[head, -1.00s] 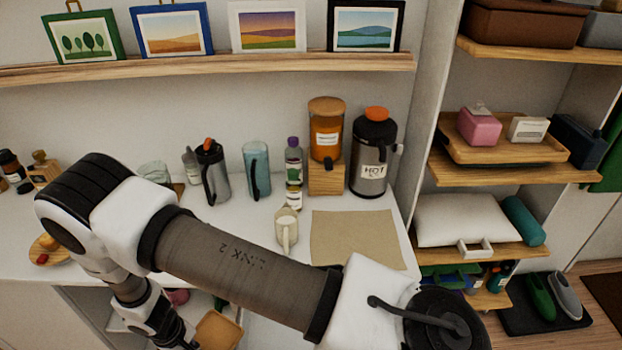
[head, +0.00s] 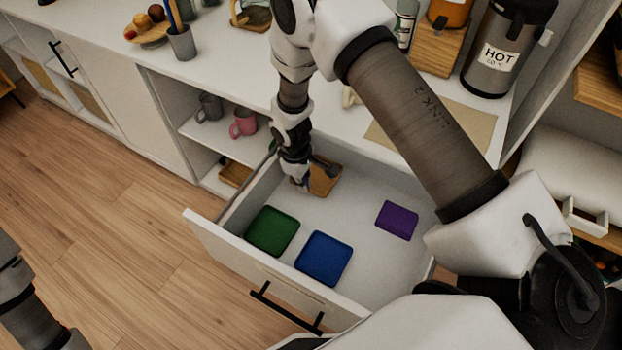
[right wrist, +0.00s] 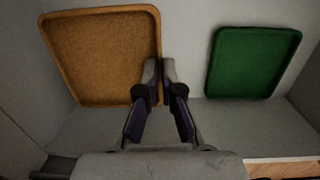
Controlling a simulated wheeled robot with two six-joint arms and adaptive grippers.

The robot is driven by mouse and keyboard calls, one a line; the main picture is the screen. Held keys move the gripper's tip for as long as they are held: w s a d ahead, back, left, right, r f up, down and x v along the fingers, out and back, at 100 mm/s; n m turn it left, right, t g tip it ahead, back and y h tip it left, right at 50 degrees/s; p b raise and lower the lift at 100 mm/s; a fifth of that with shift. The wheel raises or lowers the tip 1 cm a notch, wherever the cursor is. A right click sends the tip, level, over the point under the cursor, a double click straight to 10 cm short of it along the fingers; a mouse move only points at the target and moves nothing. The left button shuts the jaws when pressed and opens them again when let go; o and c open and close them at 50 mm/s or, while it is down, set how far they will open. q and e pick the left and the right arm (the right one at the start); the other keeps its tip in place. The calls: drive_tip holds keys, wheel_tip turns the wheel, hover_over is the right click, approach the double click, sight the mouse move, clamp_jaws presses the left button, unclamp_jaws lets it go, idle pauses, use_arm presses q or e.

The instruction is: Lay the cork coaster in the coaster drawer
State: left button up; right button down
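The cork coaster (head: 325,180) is a tan-brown square with a raised rim, at the far left end of the open white drawer (head: 345,215). It fills the upper left of the right wrist view (right wrist: 102,55). My right gripper (head: 303,184) points down beside it. In the right wrist view the fingers (right wrist: 160,72) are close together with the coaster's rim between them. I cannot tell whether the coaster touches the drawer floor. My left arm shows at the lower left, its gripper out of view.
Green (head: 271,231), blue (head: 323,258) and purple (head: 396,220) coasters lie apart in the drawer. Bare floor shows between them and at the drawer's right. The drawer front has a black handle (head: 286,308). Mugs (head: 243,123) stand on an open shelf to the left.

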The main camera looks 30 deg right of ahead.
sight(304, 199)
drive_tip(key=shift+w+d+f, duration=0.1)
drive_tip(key=shift+f, duration=2.4)
drive_tip(key=c, duration=1.3)
unclamp_jaws()
drive_tip(key=r, duration=0.8)
drive_tip(key=a+r, duration=0.1)
drive_tip(key=r, duration=0.3)
drive_tip(key=shift+w+r, duration=0.15)
drive_tip(key=shift+w, duration=0.2)
